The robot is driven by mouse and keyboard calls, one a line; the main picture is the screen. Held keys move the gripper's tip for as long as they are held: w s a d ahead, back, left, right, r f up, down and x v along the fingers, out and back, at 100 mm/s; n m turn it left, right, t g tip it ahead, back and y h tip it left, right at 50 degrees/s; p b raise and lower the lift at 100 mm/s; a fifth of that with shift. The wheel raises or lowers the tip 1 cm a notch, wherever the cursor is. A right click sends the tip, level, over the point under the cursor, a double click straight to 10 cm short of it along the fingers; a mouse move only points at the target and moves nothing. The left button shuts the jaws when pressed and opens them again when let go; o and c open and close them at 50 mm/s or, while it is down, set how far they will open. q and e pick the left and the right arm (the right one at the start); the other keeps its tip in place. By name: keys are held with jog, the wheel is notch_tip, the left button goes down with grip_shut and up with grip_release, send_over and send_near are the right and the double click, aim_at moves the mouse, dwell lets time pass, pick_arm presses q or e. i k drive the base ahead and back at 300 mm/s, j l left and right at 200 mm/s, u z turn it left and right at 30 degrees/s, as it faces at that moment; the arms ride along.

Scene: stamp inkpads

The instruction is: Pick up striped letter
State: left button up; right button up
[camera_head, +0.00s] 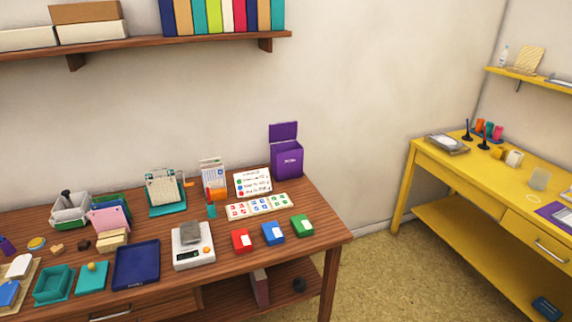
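I cannot tell for sure which thing is the striped letter. A pale yellow sheet with a faint pattern that looks like stripes (530,59) stands tilted on the yellow wall shelf at the upper right. A teal rack at the back of the brown table holds cream cards (162,188) with dark markings too small to read. A stand of papers with orange and blue marks (213,178) is to its right. Neither of my grippers is in view.
The brown table (325,229) holds a purple box (287,160), red, blue and green inkpads (242,240), a scale (193,253) and a navy tray (136,266). A yellow table (431,160) stands at the right, with open floor between the tables.

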aim_at(213, 178)
jog(key=i+j, duration=0.15)
jog(key=j, duration=0.25)
jog(key=i+j+z, duration=0.1)
jog(key=j, duration=0.25)
jog(key=i+j, duration=0.25)
jog(key=j, duration=0.15)
jog(key=i+j, duration=0.15)
jog(key=j, duration=0.25)
jog(key=i+j+z, duration=0.1)
jog(key=j, duration=0.25)
jog(key=i+j, duration=0.25)
jog(key=j, duration=0.2)
jog(key=l+z, duration=0.05)
